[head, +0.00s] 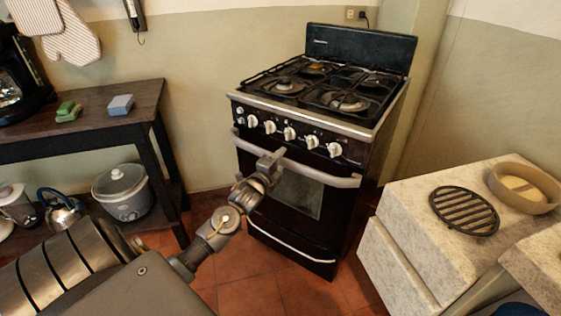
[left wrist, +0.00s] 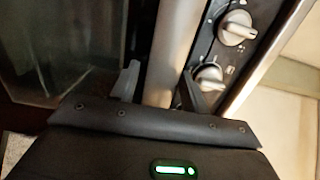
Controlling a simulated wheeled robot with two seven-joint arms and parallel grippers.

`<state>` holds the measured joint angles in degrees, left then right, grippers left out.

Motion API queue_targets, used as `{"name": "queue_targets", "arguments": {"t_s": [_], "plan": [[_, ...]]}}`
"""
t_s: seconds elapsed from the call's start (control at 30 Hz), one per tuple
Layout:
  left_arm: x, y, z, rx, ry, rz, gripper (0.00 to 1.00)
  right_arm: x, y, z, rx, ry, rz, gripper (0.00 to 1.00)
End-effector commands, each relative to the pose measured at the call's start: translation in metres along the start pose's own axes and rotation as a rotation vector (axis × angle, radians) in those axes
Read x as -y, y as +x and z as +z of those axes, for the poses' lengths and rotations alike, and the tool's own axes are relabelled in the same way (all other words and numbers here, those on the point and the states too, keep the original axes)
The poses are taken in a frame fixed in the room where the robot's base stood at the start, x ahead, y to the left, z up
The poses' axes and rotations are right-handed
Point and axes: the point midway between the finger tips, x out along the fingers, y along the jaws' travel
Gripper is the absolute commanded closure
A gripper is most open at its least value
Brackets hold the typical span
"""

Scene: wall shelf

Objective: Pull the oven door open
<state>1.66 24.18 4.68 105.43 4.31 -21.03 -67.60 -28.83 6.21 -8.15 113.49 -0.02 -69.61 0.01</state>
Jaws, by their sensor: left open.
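The black oven (head: 320,130) stands against the back wall in the head view. Its door (head: 298,193), with a dark glass window, looks closed. A silver bar handle (head: 335,179) runs across the door's top. My left gripper (head: 271,159) is at the handle, left of its middle. In the left wrist view, the handle (left wrist: 174,45) runs between the two open fingers of the gripper (left wrist: 159,78), one on each side. I cannot tell whether either finger touches it. My right gripper is not in view.
White knobs (head: 289,133) line the panel above the handle. A stone-topped counter (head: 410,205) with a black grate (head: 465,210) and a round dish (head: 525,187) stands at right. A dark table (head: 90,120) stands at left, with a cooker (head: 122,190) below. Tiled floor (head: 245,258) is clear before the oven.

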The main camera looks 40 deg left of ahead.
Motion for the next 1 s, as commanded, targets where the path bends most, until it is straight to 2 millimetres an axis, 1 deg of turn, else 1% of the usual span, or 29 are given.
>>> {"name": "queue_targets", "arguments": {"t_s": [0.27, 0.37, 0.63, 1.0], "plan": [[-0.0001, 0.0024, -0.0002, 0.0, 0.0, 0.0, 0.55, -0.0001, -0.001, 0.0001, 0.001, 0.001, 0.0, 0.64], [-0.0001, 0.0023, -0.0002, 0.0, 0.0, 0.0, 0.65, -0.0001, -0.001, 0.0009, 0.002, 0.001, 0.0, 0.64], [-0.0002, 0.0021, -0.0001, 0.0, 0.0, 0.001, 1.0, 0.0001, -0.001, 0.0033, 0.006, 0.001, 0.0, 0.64], [-0.0023, -0.0003, -0.0026, -0.004, -0.001, -0.006, 1.0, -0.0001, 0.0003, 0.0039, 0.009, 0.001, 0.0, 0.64]]}}
